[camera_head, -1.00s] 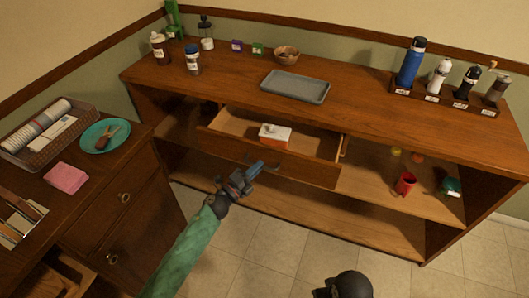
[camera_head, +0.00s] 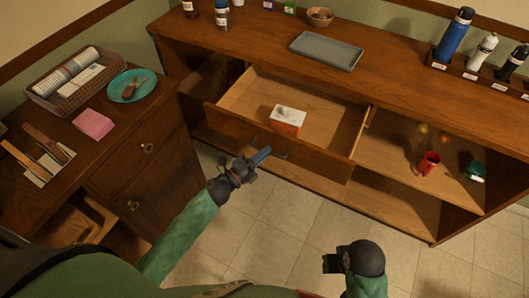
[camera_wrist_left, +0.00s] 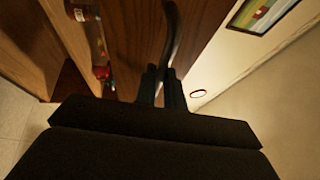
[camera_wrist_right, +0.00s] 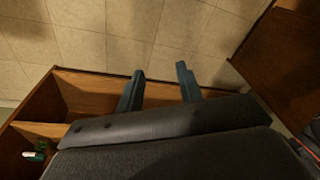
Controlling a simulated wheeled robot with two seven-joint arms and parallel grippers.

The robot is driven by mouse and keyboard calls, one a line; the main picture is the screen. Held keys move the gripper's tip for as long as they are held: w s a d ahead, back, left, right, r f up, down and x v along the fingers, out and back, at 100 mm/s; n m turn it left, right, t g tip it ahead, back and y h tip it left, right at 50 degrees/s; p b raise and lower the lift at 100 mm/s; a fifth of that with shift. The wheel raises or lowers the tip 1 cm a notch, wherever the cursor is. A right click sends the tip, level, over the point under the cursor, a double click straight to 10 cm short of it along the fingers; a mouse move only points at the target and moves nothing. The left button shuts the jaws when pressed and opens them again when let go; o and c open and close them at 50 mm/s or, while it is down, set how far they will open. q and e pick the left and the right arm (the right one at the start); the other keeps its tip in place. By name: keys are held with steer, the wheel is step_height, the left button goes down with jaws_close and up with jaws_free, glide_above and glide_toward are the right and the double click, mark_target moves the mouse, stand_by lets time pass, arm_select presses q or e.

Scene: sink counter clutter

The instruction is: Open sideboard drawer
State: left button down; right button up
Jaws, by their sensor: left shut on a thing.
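The wooden sideboard (camera_head: 400,95) has its drawer pulled well out, with the drawer front (camera_head: 322,164) standing clear of the body. A red and white box (camera_head: 287,121) lies inside the drawer. My left gripper (camera_head: 262,155) is at the middle of the drawer front, shut on the dark handle. In the left wrist view the fingers (camera_wrist_left: 161,88) close around the curved handle (camera_wrist_left: 172,40). My right gripper (camera_head: 332,262) is low, over the floor and apart from the sideboard. In the right wrist view its fingers (camera_wrist_right: 160,88) are spread with nothing between them.
A grey tray (camera_head: 326,51), a bowl (camera_head: 320,17) and bottles stand on the sideboard top. A red cup (camera_head: 428,163) is on the open shelf at right. A second cabinet at left bears a basket (camera_head: 76,79) and a teal plate (camera_head: 131,86). Tiled floor in front is clear.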

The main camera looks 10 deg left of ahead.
arm_select(q)
steer(key=c, duration=1.5)
jaws_free()
arm_select(e)
steer(key=shift+w, duration=0.1)
